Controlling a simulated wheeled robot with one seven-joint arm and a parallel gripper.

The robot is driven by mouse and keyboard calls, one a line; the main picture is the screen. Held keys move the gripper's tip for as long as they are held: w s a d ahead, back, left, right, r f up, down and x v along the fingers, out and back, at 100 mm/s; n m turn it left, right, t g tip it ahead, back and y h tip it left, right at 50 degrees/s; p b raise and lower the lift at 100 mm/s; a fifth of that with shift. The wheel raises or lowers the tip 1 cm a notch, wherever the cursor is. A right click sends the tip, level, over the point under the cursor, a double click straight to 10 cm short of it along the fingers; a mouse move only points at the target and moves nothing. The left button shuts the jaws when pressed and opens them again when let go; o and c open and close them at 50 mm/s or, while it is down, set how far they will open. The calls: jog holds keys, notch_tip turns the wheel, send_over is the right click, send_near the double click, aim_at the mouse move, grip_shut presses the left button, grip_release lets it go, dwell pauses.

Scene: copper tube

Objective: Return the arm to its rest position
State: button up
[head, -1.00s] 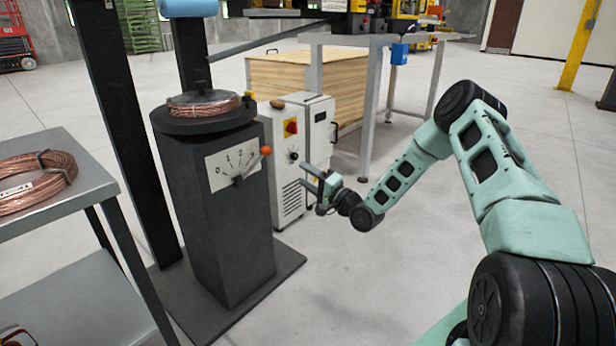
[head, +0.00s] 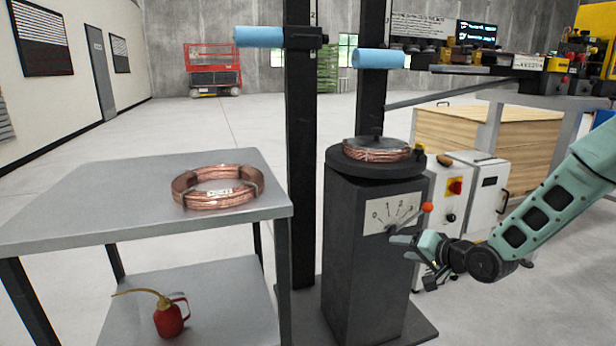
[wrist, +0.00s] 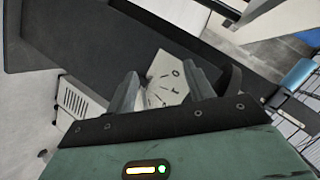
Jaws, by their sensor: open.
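My gripper (head: 415,258) is at the end of my green arm (head: 545,215) at the right of the head view. It is open and empty, in front of the dark pedestal (head: 368,260). The pedestal's white dial plate (head: 392,213) and orange-knobbed lever (head: 427,207) are just above the gripper in that view. In the wrist view the two fingers (wrist: 163,92) stand apart, with the dial plate (wrist: 168,75) showing between them. I cannot tell how close the fingers are to the pedestal.
A copper coil (head: 218,187) lies on the grey cart (head: 90,200) at left, with a red oil can (head: 168,318) on its lower shelf. Another coil (head: 376,153) sits on the pedestal top. A white control cabinet (head: 465,185) and wooden crate (head: 545,140) stand behind my arm.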

jog(key=s+a+r+n+g+h, duration=0.1)
jog(key=s+a+r+n+g, duration=0.1)
jog(key=s+a+n+g, duration=0.35)
jog(key=s+a+r+n+g+h, duration=0.2)
jog(key=s, duration=1)
jog(key=s+a+r+n+g+h, duration=0.1)
jog(key=s+a+r+n+g, duration=0.1)
jog(key=s, duration=0.9)
jog(key=s+a+r+n+g+h, duration=0.2)
jog(key=s+r, duration=0.1)
jog(key=s, duration=0.9)
notch_tip(320, 180, up, 28)
jog(key=p, duration=2.8)
jog(key=shift+s+d+r+p, duration=0.15)
jog(key=shift+s+d+p, duration=0.15)
jog(key=shift+d+p, duration=0.1)
